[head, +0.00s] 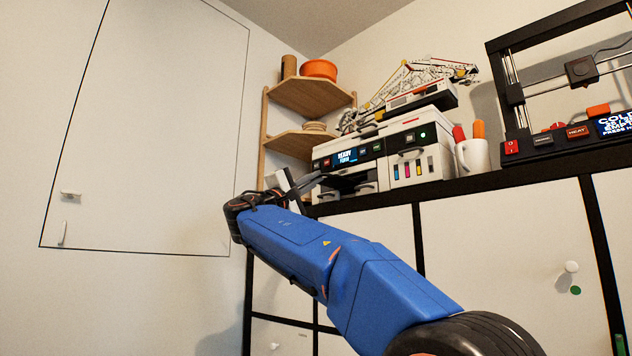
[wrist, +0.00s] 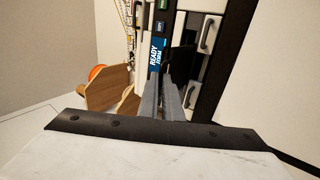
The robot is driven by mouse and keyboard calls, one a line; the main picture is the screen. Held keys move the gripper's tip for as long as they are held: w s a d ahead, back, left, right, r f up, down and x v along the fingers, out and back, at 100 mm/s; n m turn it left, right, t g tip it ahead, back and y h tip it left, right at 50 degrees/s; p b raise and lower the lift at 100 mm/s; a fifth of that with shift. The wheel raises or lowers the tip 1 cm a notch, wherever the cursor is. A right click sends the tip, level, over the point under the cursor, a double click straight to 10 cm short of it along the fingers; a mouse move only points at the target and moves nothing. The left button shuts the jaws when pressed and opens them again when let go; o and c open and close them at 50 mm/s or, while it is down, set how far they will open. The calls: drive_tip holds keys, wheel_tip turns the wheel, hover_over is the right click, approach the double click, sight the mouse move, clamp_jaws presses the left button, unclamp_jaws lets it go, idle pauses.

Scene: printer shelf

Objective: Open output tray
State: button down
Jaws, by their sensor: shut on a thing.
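The white printer (head: 435,160) stands on the black-topped cabinet, its lit display (head: 347,157) reading READY; the display also shows sideways in the wrist view (wrist: 156,52). Below the display is the dark front opening (head: 352,180) with the output tray. My gripper (head: 318,180) reaches in at the left of this opening, and its long grey fingers (wrist: 167,90) point at it in the wrist view. They are shut on part of the output tray; the contact itself is small and mostly hidden. A drawer handle (wrist: 207,34) shows to the right of the fingers.
A wooden corner shelf (head: 297,97) with an orange bowl (head: 318,68) stands left of the printer. A crane model (head: 420,80) sits on top. A white mug (head: 472,156) and a 3D printer (head: 560,135) stand to the right.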

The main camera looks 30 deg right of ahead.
drive_tip(key=c, duration=1.9)
unclamp_jaws()
drive_tip(key=shift+c, duration=0.2)
drive_tip(key=v, duration=1.7)
drive_tip(key=shift+f, duration=0.2)
drive_tip(key=s+d+f+n+y, duration=0.2)
drive_tip(key=d+f+y, duration=0.3)
drive_tip(key=d+f, duration=0.65)
drive_tip(key=s+d+f+g+y, duration=0.1)
drive_tip(key=s+d+f+y, duration=0.2)
drive_tip(key=f, duration=0.7)
drive_tip(key=s+d+f+g+y, duration=0.1)
drive_tip(key=s+d+f+y, duration=0.2)
drive_tip(key=f, duration=0.7)
drive_tip(key=s+a+f+m+y, duration=0.2)
drive_tip(key=s+a+f+y, duration=0.2)
drive_tip(key=s+f, duration=0.3)
drive_tip(key=s+a+f+m+g+y, duration=0.1)
drive_tip(key=s+a+f+y, duration=0.3)
drive_tip(key=s+f, duration=0.4)
drive_tip(key=s+a+f+m+g+y, duration=0.1)
drive_tip(key=s+a+f+m+y, duration=0.2)
drive_tip(key=f, duration=1.5)
drive_tip(key=s+a, duration=0.1)
drive_tip(key=s, duration=0.3)
drive_tip(key=shift+s+a+f+y, duration=0.3)
drive_tip(key=shift+s+a+y, duration=0.05)
drive_tip(key=shift+a+y, duration=0.05)
